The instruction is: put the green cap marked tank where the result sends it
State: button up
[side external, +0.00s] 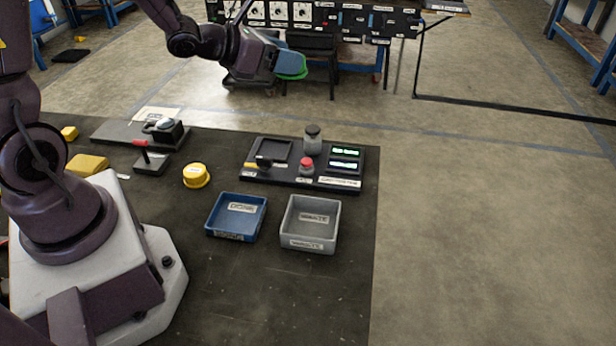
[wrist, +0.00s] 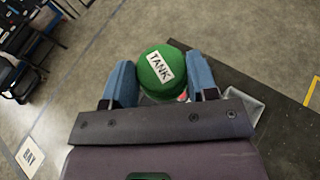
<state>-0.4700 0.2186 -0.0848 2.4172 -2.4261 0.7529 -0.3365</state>
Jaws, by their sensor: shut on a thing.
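The green cap (wrist: 162,71) has a white label reading TANK and sits between the two blue fingers of my gripper (wrist: 162,84) in the wrist view. In the side external view my gripper (side external: 292,62) is raised high beyond the table's far edge, shut on the green cap (side external: 293,72). A blue tray (side external: 263,215) labelled DONE stands on the dark table. A grey tray (side external: 334,228) with a label that seems to read REMAKE stands just right of it. A black test station (side external: 357,183) with two lit green displays (side external: 345,152) lies behind the trays; their text is too small to read.
A yellow cap (side external: 196,176) sits left of the blue tray. A dark fixture (side external: 110,131) with a red-handled part (side external: 141,143) is at the back left. The table front is clear.

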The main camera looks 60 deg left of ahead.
jog(key=w+d+r+m+h, duration=0.2)
jog(key=d+r, duration=0.3)
jog(key=d, duration=0.2)
jog(key=shift+n+y, duration=0.5)
jog(key=shift+n, duration=0.1)
jog(key=a+f, duration=0.2)
jog(key=s+a+f, duration=0.1)
jog(key=a+f, duration=0.1)
jog(key=f, duration=0.1)
jog(key=a+f, duration=0.2)
jog(key=f, duration=0.1)
jog(key=shift+s+a+f, duration=0.15)
jog(key=shift+s, duration=0.2)
jog(key=s+a+f+m+g+h, duration=0.1)
jog(key=s+a+f+m+h, duration=0.2)
jog(key=f, duration=0.5)
jog(key=m+g+h, duration=0.7)
jog(key=m+g, duration=0.1)
jog(key=m, duration=0.1)
send_over(232, 215)
notch_tip(232, 215, down, 6)
jog(key=shift+f, duration=3.6)
